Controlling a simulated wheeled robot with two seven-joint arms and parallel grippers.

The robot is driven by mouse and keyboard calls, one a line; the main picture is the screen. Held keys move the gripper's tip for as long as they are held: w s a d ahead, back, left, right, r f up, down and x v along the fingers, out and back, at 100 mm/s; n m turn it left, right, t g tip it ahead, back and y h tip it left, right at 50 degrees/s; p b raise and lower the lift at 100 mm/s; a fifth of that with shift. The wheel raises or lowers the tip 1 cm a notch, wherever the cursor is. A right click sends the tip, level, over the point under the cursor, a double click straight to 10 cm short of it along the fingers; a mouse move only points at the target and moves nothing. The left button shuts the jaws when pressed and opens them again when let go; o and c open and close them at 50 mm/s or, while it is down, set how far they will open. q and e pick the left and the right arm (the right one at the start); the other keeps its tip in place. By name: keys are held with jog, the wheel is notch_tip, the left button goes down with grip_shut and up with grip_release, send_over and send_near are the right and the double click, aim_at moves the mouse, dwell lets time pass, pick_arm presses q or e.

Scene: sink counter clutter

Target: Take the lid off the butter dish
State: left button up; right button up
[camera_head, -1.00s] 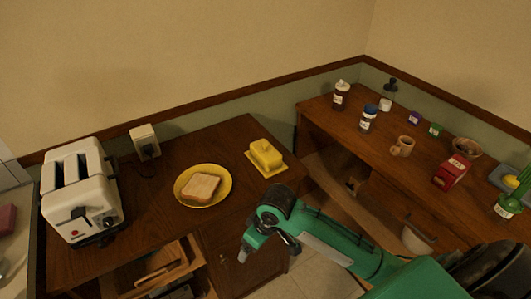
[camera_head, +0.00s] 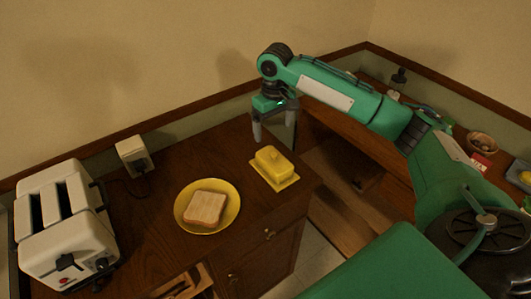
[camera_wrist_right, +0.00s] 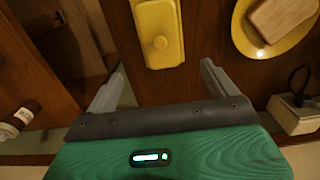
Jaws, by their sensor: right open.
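The yellow butter dish (camera_head: 284,183) stands near the right corner of the wooden counter. Its yellow lid (camera_head: 273,163) sits on it and has a small knob on top. In the right wrist view the lid (camera_wrist_right: 158,25) and its round knob show from above, beyond the fingertips. My right gripper (camera_head: 273,137) is open and empty, pointing down above the back of the counter, just behind the dish and apart from it. Its two fingers also show in the wrist view (camera_wrist_right: 162,78). My left gripper is not in view.
A yellow plate (camera_head: 183,215) with a slice of bread (camera_head: 207,208) lies left of the dish. My right arm covers much of the second counter.

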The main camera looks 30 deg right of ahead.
aim_at(275, 153)
jog(key=f, duration=0.2)
jog(key=s+f+p, duration=0.1)
jog(key=f, duration=0.2)
jog(key=shift+s+f, duration=0.1)
jog(key=shift+f, duration=0.2)
jog(key=shift+w+f, duration=0.25)
jog(key=shift+f, duration=0.8)
jog(key=shift+s+f+p, duration=0.25)
jog(key=shift+f+p, duration=0.6)
jog(key=shift+f, duration=0.2)
notch_tip(275, 153, down, 2)
jog(key=shift+f+p, duration=0.25)
jog(key=shift+p, duration=0.05)
jog(key=shift+f, duration=0.4)
jog(key=c, duration=0.8)
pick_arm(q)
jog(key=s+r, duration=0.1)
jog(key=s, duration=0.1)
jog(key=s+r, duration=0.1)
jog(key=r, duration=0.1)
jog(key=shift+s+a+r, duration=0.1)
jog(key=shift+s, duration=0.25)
pick_arm(e)
jog(key=c, duration=0.3)
